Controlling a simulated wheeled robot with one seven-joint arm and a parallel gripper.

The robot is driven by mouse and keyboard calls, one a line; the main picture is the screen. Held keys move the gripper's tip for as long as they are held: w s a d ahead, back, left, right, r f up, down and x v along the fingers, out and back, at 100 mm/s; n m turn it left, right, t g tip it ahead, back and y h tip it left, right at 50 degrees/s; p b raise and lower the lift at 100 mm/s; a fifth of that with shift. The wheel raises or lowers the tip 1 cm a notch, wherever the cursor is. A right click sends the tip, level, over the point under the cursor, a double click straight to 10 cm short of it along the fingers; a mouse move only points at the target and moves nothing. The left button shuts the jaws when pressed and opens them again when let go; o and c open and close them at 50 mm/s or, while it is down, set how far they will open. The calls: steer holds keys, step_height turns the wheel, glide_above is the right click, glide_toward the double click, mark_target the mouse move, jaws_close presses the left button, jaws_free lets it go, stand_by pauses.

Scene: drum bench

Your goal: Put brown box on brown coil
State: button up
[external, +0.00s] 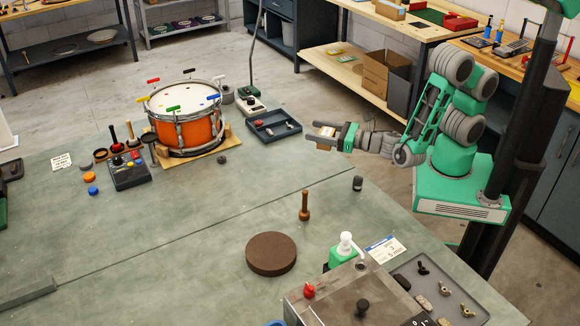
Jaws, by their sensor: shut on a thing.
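My gripper (328,136) is above the far right part of the bench, shut on a small box (326,131) that looks brown with a pale face. The fingers hide part of the box. A thick, flat, round brown disc (271,254) lies on the near middle of the bench, well apart from my gripper and nearer the camera. It may be the brown coil, but no windings can be made out. A smaller brown round piece (100,155) lies beside the tools at the left; its kind is too small to tell.
An orange drum (184,115) stands on a wooden board. A dark tray (273,126) is right of it. A wooden peg (305,206) stands behind the disc. A green pump bottle (344,251), a metal box (355,295) and a parts tray (440,285) are at the near right.

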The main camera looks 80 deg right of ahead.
steer(key=s+a+r+n+y+b, duration=0.1)
steer(key=a+r+n+y, duration=0.15)
steer(key=a, duration=0.85)
steer(key=s+a+r+n+g+y+b, duration=0.1)
steer(key=a+y, duration=0.2)
steer(key=a, duration=0.9)
steer(key=s+a+r+n+y+b, duration=0.1)
steer(key=a+r+n+y, duration=0.15)
steer(key=a, duration=0.85)
glide_above(260, 251)
steer(key=shift+y, duration=0.3)
step_height(260, 251, down, 10)
steer(key=shift+s+f, duration=0.1)
steer(key=shift+f, duration=0.05)
step_height(260, 251, down, 3)
steer(key=shift+r+p, duration=0.2)
steer(key=shift+p, duration=0.2)
steer(key=shift+a+f, duration=0.1)
steer(key=shift+f, duration=0.25)
steer(key=shift+f, duration=0.1)
